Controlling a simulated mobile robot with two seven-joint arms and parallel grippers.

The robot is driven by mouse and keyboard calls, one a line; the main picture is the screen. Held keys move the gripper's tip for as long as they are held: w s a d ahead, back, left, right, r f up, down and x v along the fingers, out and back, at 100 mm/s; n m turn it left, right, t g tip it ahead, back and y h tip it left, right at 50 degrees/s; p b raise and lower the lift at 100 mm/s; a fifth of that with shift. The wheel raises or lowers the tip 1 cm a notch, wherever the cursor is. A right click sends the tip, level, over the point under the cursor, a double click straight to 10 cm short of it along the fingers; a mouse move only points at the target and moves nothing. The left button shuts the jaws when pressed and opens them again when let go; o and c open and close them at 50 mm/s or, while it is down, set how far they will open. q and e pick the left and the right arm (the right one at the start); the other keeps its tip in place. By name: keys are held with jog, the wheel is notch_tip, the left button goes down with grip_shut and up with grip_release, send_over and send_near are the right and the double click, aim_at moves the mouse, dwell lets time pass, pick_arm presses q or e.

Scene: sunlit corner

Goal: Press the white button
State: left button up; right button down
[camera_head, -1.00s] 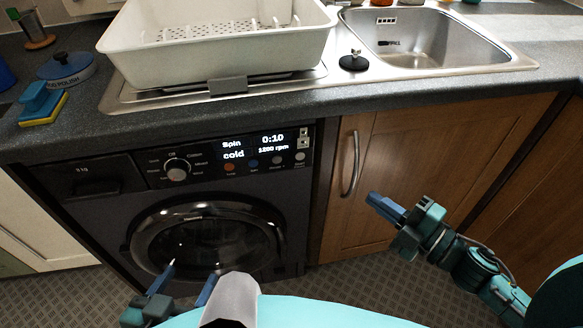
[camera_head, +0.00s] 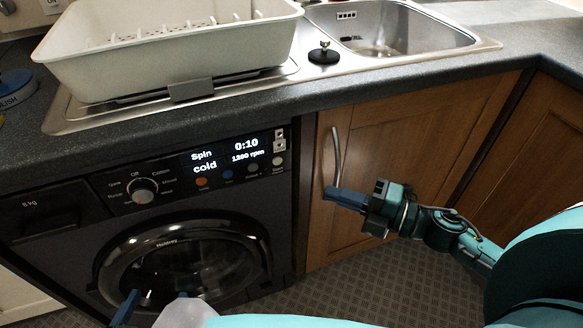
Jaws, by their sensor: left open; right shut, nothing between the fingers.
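The white button (camera_head: 277,161) is small and round. It sits at the right end of the button row on the dark washing machine (camera_head: 60,262), below the lit display (camera_head: 226,155). My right gripper (camera_head: 329,193) is shut and empty. Its blue fingers point left in front of the wooden cupboard door, to the right of and a little below the white button, apart from it. My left gripper (camera_head: 153,301) is open and empty at the bottom edge, in front of the machine's round door, and is partly cut off.
An orange button (camera_head: 201,183), a blue button (camera_head: 227,174) and a dark button (camera_head: 253,167) lie left of the white one. A knob (camera_head: 142,190) is further left. The cupboard handle (camera_head: 335,158) stands out just above my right fingertips. The worktop (camera_head: 395,88) overhangs above.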

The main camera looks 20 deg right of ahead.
aim_at(274, 162)
jog(key=shift+w+a, duration=1.05)
jog(key=shift+w, duration=0.55)
jog(key=shift+w+a, duration=1)
jog(key=shift+w, duration=0.65)
jog(key=shift+w+a, duration=1.05)
jog(key=shift+w, duration=0.55)
jog(key=shift+w, duration=0.1)
